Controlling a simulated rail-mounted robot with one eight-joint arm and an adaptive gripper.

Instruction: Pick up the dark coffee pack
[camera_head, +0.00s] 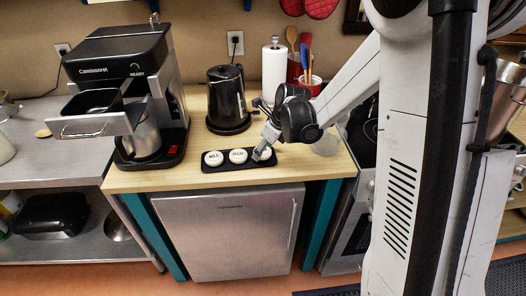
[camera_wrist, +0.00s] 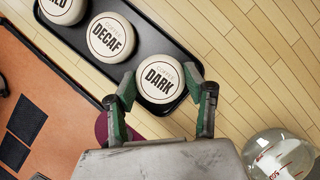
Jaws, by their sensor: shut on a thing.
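The dark coffee pack (camera_wrist: 160,82) is round and white with "COFFEE DARK" on its top. It is at the right end of a black tray (camera_wrist: 152,38). My gripper (camera_wrist: 161,78) is shut on it, one finger on each side, in the wrist view. In the head view my gripper (camera_head: 262,151) comes down over the tray's right end and partly covers the dark pack (camera_head: 263,156). Whether the pack still touches the tray is not clear. The decaf pack (camera_wrist: 110,38) sits beside it, and the mild pack (camera_head: 213,158) is at the left end.
The tray lies near the front edge of a wooden counter. A black kettle (camera_head: 227,97) stands behind it and a coffee machine (camera_head: 125,60) to the left. A clear glass vessel (camera_wrist: 279,154) stands to the right. A paper towel roll (camera_head: 273,70) and a utensil holder are at the back.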

